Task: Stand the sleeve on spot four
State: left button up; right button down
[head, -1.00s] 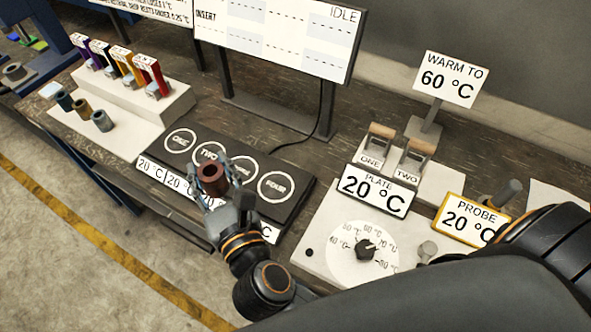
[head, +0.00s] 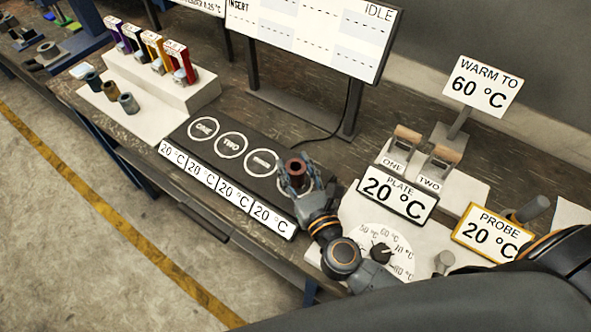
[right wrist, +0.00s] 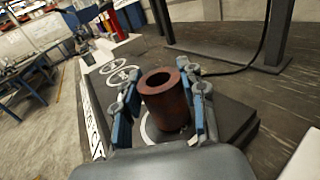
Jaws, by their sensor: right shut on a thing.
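The reddish-brown hollow sleeve (head: 297,167) is upright between the fingers of my right gripper (head: 295,180), which is shut on it. It also shows in the right wrist view (right wrist: 166,100), with a blue-padded finger on each side. The sleeve is over spot four at the right end of the dark plate (head: 193,151). The sleeve and gripper cover most of spot four's white ring (right wrist: 150,130). I cannot tell whether the sleeve's bottom touches the plate. My left gripper is not in view.
Spots one (head: 204,129), two (head: 231,145) and three (head: 262,163) are empty. Three other sleeves (head: 111,91) stand at the left, by a white block (head: 190,95) with coloured items. A dial panel (head: 345,235) is to the right, and a screen stand (head: 352,108) is behind.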

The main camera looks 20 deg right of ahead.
jog(key=shift+f, duration=0.25)
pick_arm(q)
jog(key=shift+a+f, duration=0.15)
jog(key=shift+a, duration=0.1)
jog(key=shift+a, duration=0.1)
pick_arm(e)
jog(key=shift+f, duration=0.15)
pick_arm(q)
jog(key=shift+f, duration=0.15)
pick_arm(e)
jog(key=c, duration=0.8)
grip_release()
jog(key=shift+o, duration=0.2)
jog(key=s+b, duration=0.1)
jog(key=s, duration=0.2)
jog(key=s+b, duration=0.2)
jog(key=s, duration=0.2)
jog(key=s+b, duration=0.1)
jog(key=s, duration=0.3)
jog(key=shift+d+b, duration=0.35)
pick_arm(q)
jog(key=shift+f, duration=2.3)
pick_arm(e)
jog(key=shift+s+r, duration=0.2)
jog(key=shift+s, duration=0.3)
